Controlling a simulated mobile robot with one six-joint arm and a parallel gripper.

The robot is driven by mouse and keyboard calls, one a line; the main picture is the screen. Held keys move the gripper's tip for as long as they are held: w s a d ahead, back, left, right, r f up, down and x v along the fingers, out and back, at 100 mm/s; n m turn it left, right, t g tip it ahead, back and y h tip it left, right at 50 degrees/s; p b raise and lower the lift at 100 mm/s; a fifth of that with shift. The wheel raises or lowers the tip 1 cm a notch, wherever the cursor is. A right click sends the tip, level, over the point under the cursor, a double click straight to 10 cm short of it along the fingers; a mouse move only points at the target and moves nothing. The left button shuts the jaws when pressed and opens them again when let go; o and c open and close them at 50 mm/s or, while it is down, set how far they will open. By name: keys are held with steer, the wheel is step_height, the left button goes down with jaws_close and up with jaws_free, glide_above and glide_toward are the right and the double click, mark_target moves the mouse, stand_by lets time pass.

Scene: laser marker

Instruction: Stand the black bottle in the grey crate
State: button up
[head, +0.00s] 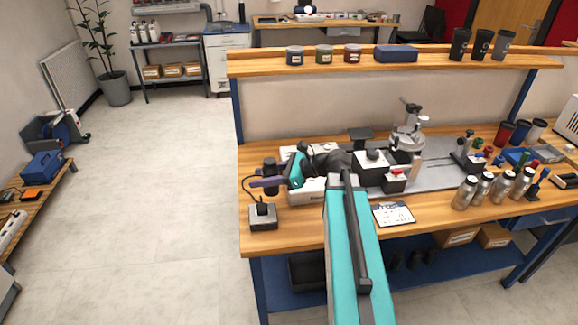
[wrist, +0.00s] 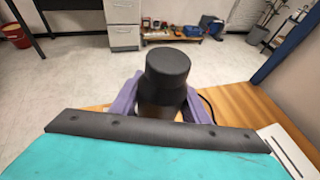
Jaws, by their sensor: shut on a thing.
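The black bottle (wrist: 168,68) stands upright between the purple fingers of my gripper (wrist: 160,106) in the wrist view, with its dark cap toward the camera. In the head view my gripper (head: 266,183) is shut around the bottle (head: 270,164), at the left end of the workbench. I cannot tell whether the bottle's base touches anything. A dark grey crate (head: 306,272) is on the blue shelf under the bench, below and right of my gripper. My arm hides part of it, and its inside is hard to make out.
A small grey box with a cable (head: 263,217) sits on the bench just in front of my gripper. The laser machine (head: 406,140) and several silver bottles (head: 466,192) are farther right. Several dark items (head: 415,258) stand on the lower shelf. The floor left of the bench is clear.

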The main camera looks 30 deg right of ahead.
steer(key=a, duration=0.2)
steer(key=s+a, duration=0.1)
steer(key=shift+a+f+n+g+y, duration=0.25)
steer(key=shift+f+n+g+y, duration=0.05)
steer(key=shift+n+y, duration=0.1)
steer(key=shift+d, duration=0.15)
